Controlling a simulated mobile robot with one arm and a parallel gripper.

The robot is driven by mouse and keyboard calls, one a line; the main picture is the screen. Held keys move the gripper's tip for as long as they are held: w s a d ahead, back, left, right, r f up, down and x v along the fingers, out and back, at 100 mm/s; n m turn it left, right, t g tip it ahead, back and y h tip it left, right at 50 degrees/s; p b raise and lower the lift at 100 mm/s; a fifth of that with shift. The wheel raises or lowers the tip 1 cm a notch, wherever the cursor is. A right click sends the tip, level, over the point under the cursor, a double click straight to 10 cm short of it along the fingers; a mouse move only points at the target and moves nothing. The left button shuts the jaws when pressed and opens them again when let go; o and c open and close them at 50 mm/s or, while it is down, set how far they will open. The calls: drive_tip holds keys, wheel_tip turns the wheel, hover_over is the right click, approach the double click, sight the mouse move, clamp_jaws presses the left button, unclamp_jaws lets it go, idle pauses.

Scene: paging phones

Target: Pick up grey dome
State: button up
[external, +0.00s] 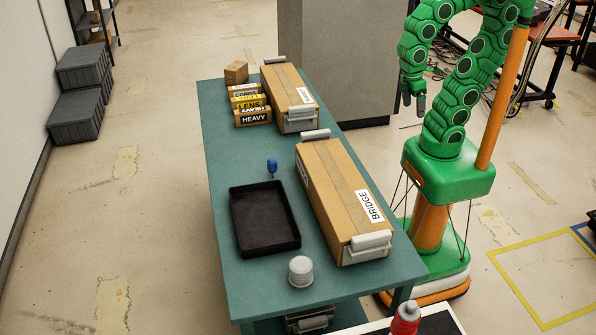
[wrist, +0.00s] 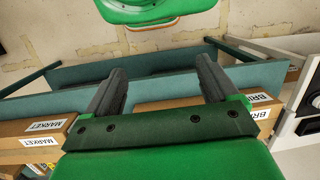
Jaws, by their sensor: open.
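The grey dome (external: 301,271) stands at the near end of the teal table (external: 266,289), between the black tray and the long box labelled BRIDGE. My gripper (external: 413,100) hangs to the right of the table's far half, well away from the dome. In the wrist view, my gripper (wrist: 161,80) has its two dark fingers wide apart with nothing between them. The dome does not show in the wrist view.
A black tray (external: 236,222), a blue object (external: 272,167) and the BRIDGE box (external: 335,185) stand near the dome.

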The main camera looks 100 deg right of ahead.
sight(301, 264)
drive_tip(key=shift+o, duration=0.6)
drive_tip(key=shift+w+d+r+m+h, duration=0.15)
drive_tip(key=shift+d+m+h, duration=0.15)
drive_tip(key=shift+d, duration=0.6)
wheel_tip(301, 264, up, 5)
drive_tip(key=w+a+r+m+y, duration=0.3)
drive_tip(key=w+a+m+y, duration=0.5)
drive_tip(key=w+a, duration=1.45)
drive_tip(key=w+a+f+m+t+y, duration=0.15)
drive_tip(key=w+a+m, duration=0.25)
drive_tip(key=w, duration=0.5)
drive_tip(key=w+a+f+m+t+y, duration=0.1)
drive_tip(key=w+a+m+y, duration=0.2)
drive_tip(key=w, duration=0.6)
drive_tip(key=w+a+f+m+t+y, duration=0.15)
drive_tip(key=w+a+m, duration=0.3)
drive_tip(key=w, duration=0.45)
drive_tip(key=shift+m+h, duration=0.3)
drive_tip(key=shift+m, duration=0.25)
drive_tip(key=f, duration=2.4)
drive_tip(key=shift+w+d+f, duration=0.1)
drive_tip(key=shift+d+f, duration=0.3)
drive_tip(key=shift+x, duration=3.85)
drive_tip(key=shift+r, duration=0.1)
